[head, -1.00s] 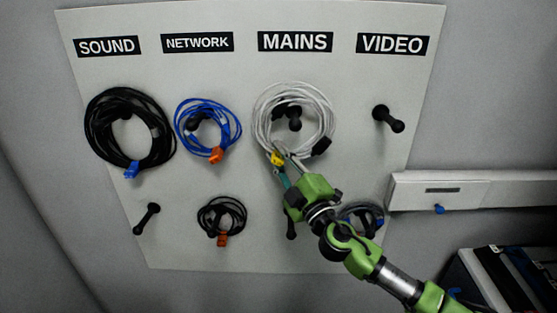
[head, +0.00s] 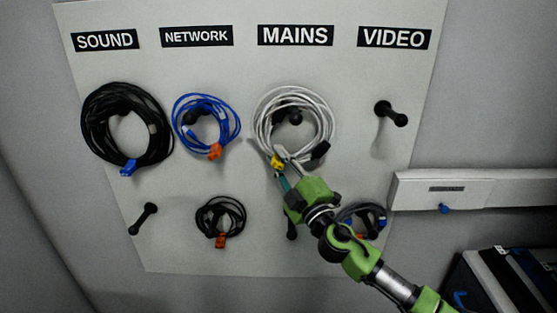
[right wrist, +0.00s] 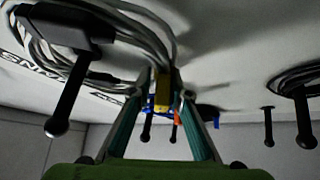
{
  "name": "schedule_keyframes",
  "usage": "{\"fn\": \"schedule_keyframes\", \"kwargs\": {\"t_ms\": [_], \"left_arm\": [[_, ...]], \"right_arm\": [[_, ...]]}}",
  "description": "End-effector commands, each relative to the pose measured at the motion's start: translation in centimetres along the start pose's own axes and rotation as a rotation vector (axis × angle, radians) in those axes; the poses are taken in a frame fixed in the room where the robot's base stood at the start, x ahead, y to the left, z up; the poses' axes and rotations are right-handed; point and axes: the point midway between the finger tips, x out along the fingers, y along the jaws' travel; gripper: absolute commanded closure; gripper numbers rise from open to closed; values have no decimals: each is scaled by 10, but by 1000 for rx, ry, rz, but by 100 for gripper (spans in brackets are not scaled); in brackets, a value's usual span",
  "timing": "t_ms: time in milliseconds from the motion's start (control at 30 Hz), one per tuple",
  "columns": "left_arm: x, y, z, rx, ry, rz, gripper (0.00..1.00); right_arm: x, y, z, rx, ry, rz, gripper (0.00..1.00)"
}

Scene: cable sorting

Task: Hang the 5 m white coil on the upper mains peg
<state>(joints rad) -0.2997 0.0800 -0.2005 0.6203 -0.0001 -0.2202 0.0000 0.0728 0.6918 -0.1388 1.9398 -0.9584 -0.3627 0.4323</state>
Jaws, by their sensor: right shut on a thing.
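The white coil (head: 260,128) is in front of the board under the MAINS label, with a yellow tag (head: 277,161) at its lower left and a black plug (head: 320,150) at its lower right. The black upper mains peg (head: 296,117) shows inside the ring, so the coil is around it in this view. I cannot tell whether the coil rests on the peg. My right gripper (head: 281,172) is shut on the coil's bottom by the yellow tag. In the right wrist view its teal fingers (right wrist: 163,92) meet at the yellow tag. My left gripper is not in view.
A black coil (head: 90,125) and a blue coil (head: 178,118) hang at left. Smaller dark coils hang on the lower network (head: 238,210) and lower video pegs (head: 378,215). The upper video peg (head: 390,113) and lower sound peg (head: 143,218) are bare. A white ledge (head: 480,190) is at right.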

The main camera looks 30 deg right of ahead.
Motion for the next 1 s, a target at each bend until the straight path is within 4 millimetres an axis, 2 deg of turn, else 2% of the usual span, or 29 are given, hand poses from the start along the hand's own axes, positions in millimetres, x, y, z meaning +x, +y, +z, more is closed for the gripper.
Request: {"fn": "schedule_keyframes", "kwargs": {"t_ms": [333, 367, 400, 433, 800, 1000], "left_arm": [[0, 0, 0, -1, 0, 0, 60], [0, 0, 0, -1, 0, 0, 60], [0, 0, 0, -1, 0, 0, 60], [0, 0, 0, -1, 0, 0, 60], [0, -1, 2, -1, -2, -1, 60], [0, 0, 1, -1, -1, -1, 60]], "right_arm": [[0, -2, 0, 1, 0, -3, 100], [0, -2, 0, 1, 0, -3, 75], [0, -2, 0, 1, -1, -3, 64], [0, -2, 0, 1, -1, -3, 63], [-3, -3, 1, 3, -2, -6, 63], [-21, -4, 1, 4, -3, -6, 63]]}}
